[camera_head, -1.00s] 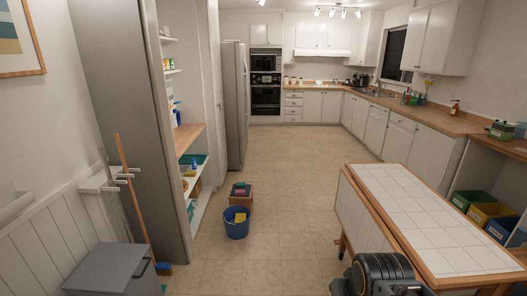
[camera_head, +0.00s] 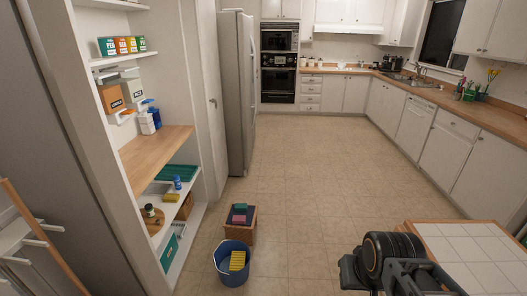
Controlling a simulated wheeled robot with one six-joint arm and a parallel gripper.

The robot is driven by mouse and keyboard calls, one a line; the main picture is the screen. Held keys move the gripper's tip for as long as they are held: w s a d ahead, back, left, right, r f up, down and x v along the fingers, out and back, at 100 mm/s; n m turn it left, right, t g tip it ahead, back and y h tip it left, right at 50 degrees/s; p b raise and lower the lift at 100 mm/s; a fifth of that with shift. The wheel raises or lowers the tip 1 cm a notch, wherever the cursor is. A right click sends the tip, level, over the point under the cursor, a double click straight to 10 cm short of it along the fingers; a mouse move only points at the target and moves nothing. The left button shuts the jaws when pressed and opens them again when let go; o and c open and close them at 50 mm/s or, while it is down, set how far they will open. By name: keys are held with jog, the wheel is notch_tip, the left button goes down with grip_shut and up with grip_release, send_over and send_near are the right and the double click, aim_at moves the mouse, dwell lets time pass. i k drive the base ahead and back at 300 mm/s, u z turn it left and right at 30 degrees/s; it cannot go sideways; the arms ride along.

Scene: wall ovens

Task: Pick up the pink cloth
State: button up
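A small pinkish-red folded piece that looks like the pink cloth (camera_head: 240,207) lies on a brown wooden box or stool (camera_head: 246,232) on the floor, left of the middle. A teal piece (camera_head: 238,218) lies against it on the same top. They are small in this view, so their exact shapes are hard to tell. Only dark links of my arm show at the lower right, well apart from the box. My gripper's fingers do not show.
A blue bucket (camera_head: 233,264) with a yellow sponge (camera_head: 237,260) stands just in front of the box. Open pantry shelves (camera_head: 156,156) are at left, a fridge (camera_head: 236,92) behind. A tile-topped table (camera_head: 466,252) is at lower right. The middle floor is clear.

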aim_at(237, 220)
jog(key=i, duration=3.7)
jog(key=u, duration=3.1)
